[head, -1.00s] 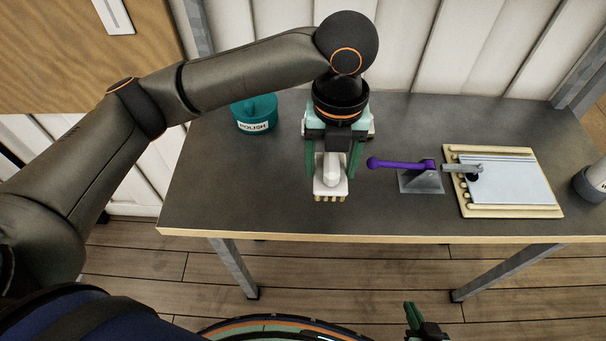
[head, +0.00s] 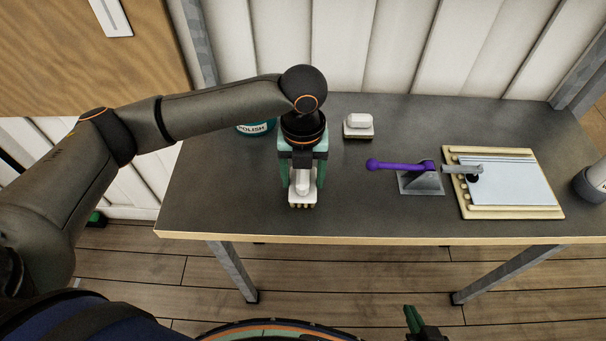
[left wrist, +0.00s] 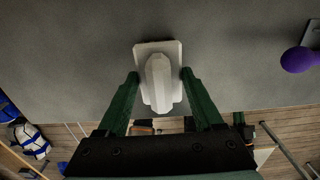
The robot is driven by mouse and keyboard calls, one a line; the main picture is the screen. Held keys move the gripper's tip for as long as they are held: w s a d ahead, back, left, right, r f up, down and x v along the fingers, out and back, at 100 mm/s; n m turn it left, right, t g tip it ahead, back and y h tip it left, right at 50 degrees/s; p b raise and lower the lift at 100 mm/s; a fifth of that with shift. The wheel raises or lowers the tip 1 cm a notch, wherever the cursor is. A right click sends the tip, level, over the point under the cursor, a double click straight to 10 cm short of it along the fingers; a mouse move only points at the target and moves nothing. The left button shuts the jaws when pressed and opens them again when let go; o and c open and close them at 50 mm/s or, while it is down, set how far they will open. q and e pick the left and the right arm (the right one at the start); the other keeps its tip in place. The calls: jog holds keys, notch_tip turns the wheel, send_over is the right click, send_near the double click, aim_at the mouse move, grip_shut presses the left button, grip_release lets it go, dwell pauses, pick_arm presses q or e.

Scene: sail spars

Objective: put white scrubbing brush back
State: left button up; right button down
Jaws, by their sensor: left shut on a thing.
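A white scrubbing brush (head: 303,184) with a pale block and tan bristles is in my left gripper (head: 303,192), over the left half of the dark table. In the left wrist view the brush (left wrist: 160,82) lies between the green fingers, handle towards the gripper. Whether its bristles touch the table cannot be told. A second white brush-like block (head: 358,122) stands on the table behind and to the right. Of my right gripper (head: 413,320), only a green finger and some dark parts show at the bottom edge.
A teal polish tub (head: 256,127) is partly hidden behind my left arm. A grey bracket with a purple lever (head: 400,166) and a cream-framed board (head: 512,182) stand on the right of the table (head: 225,195). The front left surface is clear.

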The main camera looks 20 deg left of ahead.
aim_at(303, 172)
pick_arm(q)
jog(key=shift+f, duration=0.15)
jog(key=o, duration=1.3)
notch_tip(303, 172, up, 12)
jog(key=shift+r+p, duration=0.2)
jog(key=shift+p, duration=0.25)
